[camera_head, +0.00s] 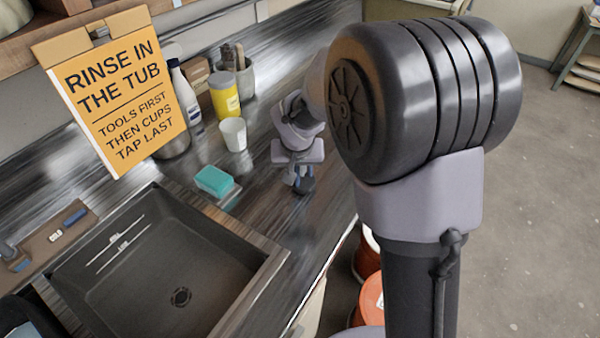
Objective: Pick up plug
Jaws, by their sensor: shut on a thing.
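My gripper (301,174) points down over the metal counter, to the right of the teal sponge. It is shut on a small dark rounded thing, which looks like the plug (304,187). The plug shows just below the fingers, close to the counter top. I cannot tell whether it touches the counter. The fingers hide its upper part.
A dark sink (140,262) with a drain lies at the lower left. The teal sponge (214,181), a white cup (233,134), a yellow container (224,96) and a white bottle (184,92) stand nearby. An orange sign (118,85) hangs above. Orange-red buckets (370,300) stand below the counter edge.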

